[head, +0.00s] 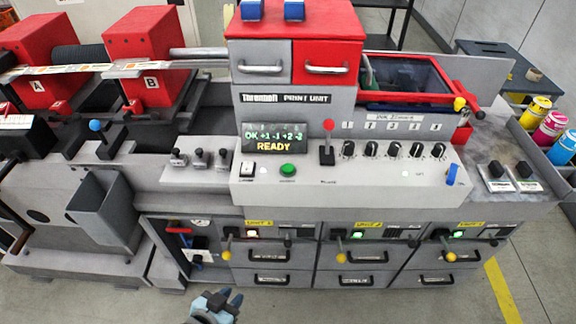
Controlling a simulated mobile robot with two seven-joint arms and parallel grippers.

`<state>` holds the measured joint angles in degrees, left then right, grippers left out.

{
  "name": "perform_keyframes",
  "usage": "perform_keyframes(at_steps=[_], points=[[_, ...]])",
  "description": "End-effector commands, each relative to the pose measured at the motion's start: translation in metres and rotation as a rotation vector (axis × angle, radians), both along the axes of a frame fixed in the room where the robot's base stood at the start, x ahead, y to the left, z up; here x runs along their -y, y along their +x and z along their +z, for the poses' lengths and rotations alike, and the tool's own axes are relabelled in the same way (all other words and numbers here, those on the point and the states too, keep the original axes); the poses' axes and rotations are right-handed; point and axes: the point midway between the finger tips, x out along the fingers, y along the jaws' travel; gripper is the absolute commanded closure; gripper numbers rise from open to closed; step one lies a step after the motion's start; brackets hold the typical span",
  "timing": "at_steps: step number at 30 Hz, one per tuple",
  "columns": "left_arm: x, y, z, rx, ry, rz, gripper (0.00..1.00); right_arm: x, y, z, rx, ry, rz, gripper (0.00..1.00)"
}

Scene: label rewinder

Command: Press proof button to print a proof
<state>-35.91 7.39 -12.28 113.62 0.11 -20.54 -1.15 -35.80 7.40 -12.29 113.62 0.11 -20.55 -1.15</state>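The print unit's grey control panel (345,187) spans the middle of the head view. A round green button (288,170) sits on its left part, with a small label below that is too small to read. I cannot tell from the labels which one is the proof button. The display (273,138) above them reads READY. My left gripper (231,296) is at the bottom edge, low in front of the cabinet, apart from the panel. Its blue fingertips are parted and empty. My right gripper is not in view.
A red-knobbed lever (328,143) and several black dials (395,150) stand right of the green button. Yellow-knobbed levers (340,258) stick out from the drawer fronts below. The floor in front is clear.

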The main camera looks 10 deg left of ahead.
Motion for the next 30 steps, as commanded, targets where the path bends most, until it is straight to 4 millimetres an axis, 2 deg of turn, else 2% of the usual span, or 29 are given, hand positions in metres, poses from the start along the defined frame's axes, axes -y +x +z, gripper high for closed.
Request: perform_keyframes(at_steps=[1, 3, 30], points=[[0.0, -0.0007, -0.0004, -0.001, 0.0, 0.0, 0.85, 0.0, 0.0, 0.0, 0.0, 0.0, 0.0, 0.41], [0.0, -0.0013, -0.0007, -0.002, 0.001, 0.0, 1.0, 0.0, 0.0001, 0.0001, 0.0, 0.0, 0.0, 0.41], [0.0, 0.0046, 0.0024, 0.008, 0.0, 0.0, 1.0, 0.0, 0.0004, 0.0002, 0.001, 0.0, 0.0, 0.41]])
